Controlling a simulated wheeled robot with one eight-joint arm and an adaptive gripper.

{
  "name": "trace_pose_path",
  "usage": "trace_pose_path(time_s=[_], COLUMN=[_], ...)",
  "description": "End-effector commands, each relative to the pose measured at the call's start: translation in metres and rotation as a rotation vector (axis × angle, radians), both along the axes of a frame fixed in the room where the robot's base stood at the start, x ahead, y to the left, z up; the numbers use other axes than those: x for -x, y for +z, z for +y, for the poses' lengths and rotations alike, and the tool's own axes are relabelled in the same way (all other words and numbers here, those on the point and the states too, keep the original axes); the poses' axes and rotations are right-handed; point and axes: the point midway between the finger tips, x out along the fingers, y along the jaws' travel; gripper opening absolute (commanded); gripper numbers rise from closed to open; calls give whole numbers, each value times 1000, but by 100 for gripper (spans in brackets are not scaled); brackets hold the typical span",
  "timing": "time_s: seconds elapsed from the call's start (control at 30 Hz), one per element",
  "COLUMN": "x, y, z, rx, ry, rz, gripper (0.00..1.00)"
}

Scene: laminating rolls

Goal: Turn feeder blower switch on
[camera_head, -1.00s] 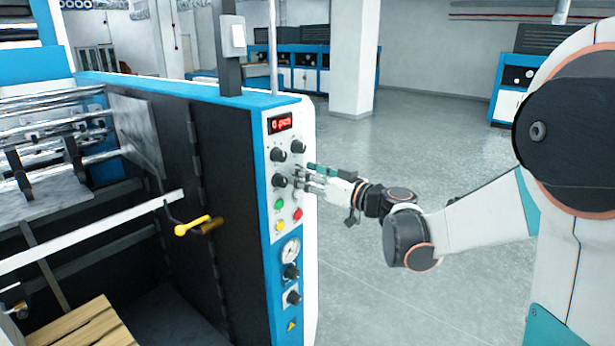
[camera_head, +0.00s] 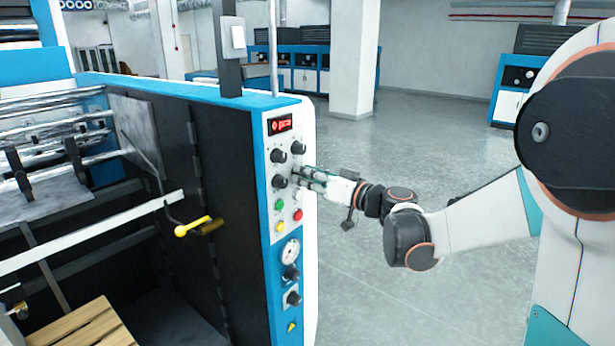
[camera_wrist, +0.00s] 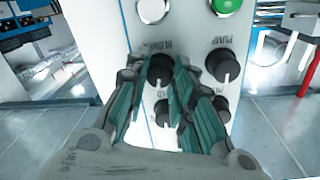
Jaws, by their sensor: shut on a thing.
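The feeder blower switch (camera_wrist: 160,71) is a black rotary knob under an upside-down "BLOWER" label in the wrist view. My gripper (camera_wrist: 163,78) is shut on this knob, with a green-padded finger on each side of it. In the head view my gripper (camera_head: 302,176) reaches the panel from the right, and its fingers hide the blower knob there. The knob's pointer position is hard to read between the fingers.
The pump knob (camera_wrist: 222,65) is close beside my fingers in the wrist view. Other knobs (camera_head: 278,156), a green button (camera_head: 278,205) and a red button (camera_head: 297,214) are close around my gripper. The floor (camera_head: 400,290) to the right is clear.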

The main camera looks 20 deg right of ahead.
Motion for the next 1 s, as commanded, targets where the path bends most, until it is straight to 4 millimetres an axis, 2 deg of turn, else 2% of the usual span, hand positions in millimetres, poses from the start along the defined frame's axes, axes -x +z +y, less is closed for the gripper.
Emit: trace_pose_path(time_s=[0.6,1.0], x=[0,0], y=[1,1], z=[-1,-1], rx=[-454,-648], ry=[0,-1], rz=[331,472], gripper=[0,0])
